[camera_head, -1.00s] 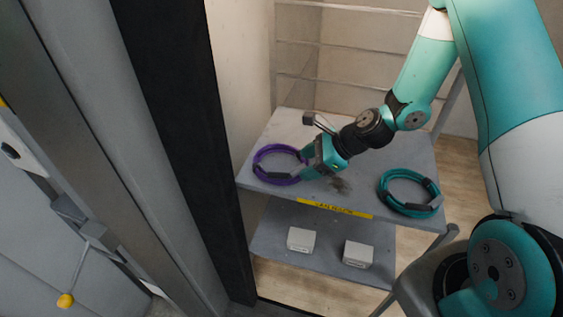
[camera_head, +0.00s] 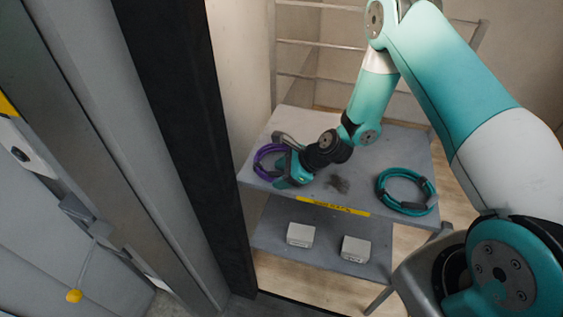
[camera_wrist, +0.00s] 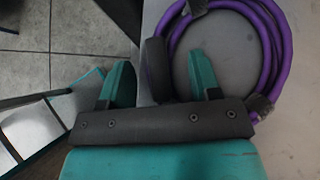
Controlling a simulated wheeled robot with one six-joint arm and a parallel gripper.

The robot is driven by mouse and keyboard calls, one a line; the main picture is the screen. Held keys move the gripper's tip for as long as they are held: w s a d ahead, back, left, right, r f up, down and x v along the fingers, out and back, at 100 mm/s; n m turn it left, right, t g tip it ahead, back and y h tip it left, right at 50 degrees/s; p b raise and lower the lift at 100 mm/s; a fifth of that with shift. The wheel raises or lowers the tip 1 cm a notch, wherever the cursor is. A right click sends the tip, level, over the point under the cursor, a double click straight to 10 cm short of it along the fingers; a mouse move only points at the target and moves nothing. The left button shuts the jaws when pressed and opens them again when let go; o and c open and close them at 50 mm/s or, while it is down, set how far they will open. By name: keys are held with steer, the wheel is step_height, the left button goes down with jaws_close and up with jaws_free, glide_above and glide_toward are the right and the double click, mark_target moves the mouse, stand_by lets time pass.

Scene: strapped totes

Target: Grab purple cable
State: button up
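The purple cable (camera_head: 264,162) lies coiled at the left end of the grey upper shelf, partly hidden by my gripper (camera_head: 286,172) in the head view. In the wrist view, the purple cable (camera_wrist: 277,48) shows as a coil with dark wraps. My gripper (camera_wrist: 163,72) is open there, its two teal fingers apart. One dark-wrapped part of the coil (camera_wrist: 155,68) shows between the fingers. The right finger appears over the inside of the coil, and the left finger is outside it. I cannot tell whether either finger touches the cable.
A teal cable coil (camera_head: 407,207) lies on the right of the upper shelf (camera_head: 350,150). A yellow label (camera_head: 333,206) marks its front edge. Two pale boxes (camera_head: 300,235) (camera_head: 356,249) sit on the lower shelf. A dark upright post (camera_head: 180,130) stands close on the left.

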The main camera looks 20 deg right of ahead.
jaws_close()
